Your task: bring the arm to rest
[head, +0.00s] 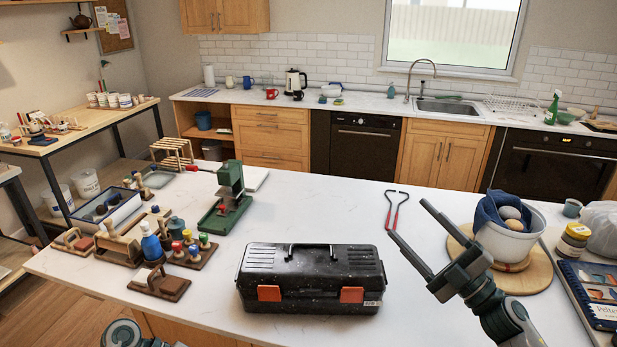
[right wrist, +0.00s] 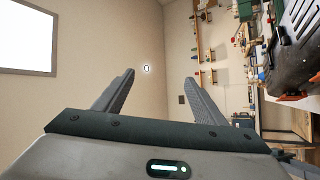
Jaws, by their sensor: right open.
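My right gripper (head: 412,222) is raised over the right part of the white counter (head: 330,205), its jaws apart and nothing between them. In the right wrist view the two grey fingers (right wrist: 157,92) are spread, with bare wall beyond them. In the head view one fingertip overlaps the lower end of the red-handled tongs (head: 399,205); I cannot tell any contact. A rounded piece of my left arm shows at the bottom left edge of the head view. The left gripper itself is not visible.
A black toolbox (head: 312,277) stands at the counter's front middle. A green press (head: 228,195), wooden stands and a tray fill the left. The counter's back middle is clear.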

